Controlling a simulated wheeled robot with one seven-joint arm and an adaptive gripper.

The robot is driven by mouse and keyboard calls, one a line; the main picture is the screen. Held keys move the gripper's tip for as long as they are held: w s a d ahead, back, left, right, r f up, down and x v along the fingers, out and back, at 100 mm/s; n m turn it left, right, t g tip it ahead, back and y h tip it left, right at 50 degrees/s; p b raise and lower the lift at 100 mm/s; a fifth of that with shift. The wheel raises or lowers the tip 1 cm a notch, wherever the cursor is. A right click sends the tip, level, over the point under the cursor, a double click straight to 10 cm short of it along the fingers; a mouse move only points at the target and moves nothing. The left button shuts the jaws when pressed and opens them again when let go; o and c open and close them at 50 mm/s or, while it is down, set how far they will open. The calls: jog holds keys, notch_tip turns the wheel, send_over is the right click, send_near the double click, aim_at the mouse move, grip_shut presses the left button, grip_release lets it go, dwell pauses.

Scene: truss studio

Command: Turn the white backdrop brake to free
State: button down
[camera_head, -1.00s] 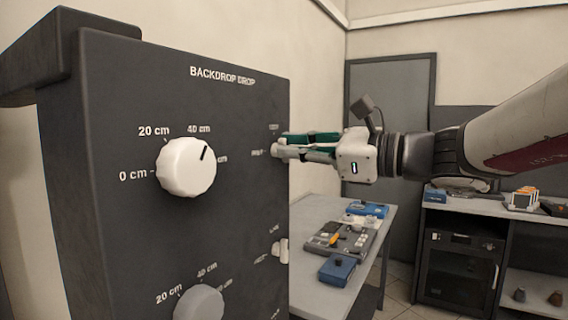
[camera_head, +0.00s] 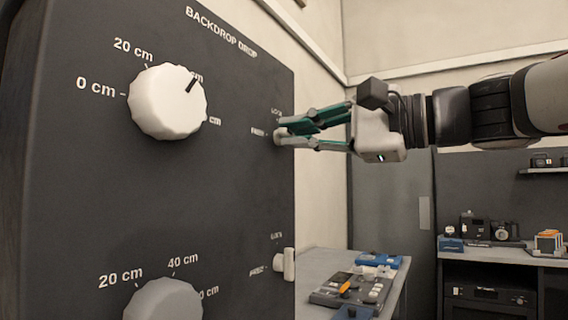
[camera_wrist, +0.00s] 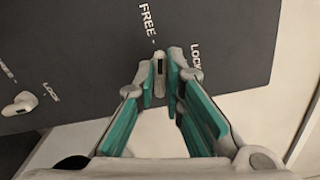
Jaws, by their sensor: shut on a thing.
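The white backdrop brake is a small pale knob (camera_head: 279,137) near the right edge of the dark panel (camera_head: 235,190), beside the large white dial (camera_head: 167,101). My gripper (camera_head: 286,132) is shut on it, with green-lined fingers coming from the right. In the wrist view the knob (camera_wrist: 159,70) sits between the fingertips (camera_wrist: 166,64). Its dark mark points up, roughly toward the tick under FREE (camera_wrist: 147,18). LOCK (camera_wrist: 196,57) is printed to the right. The fingers cover part of the knob.
Below, a second brake knob (camera_head: 285,264) and a grey dial (camera_head: 163,302) are on the same panel. A table (camera_head: 318,262) with a control box (camera_head: 350,290) stands behind, and a dark cabinet (camera_head: 488,295) is at the right. Free room lies right of the panel.

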jog(key=shift+f+n+b, duration=0.2)
jog(key=shift+n+b, duration=1.1)
jog(key=shift+b, duration=0.25)
jog(key=c, duration=1.7)
grip_release()
jog(key=shift+r, duration=0.1)
jog(key=v, duration=1.2)
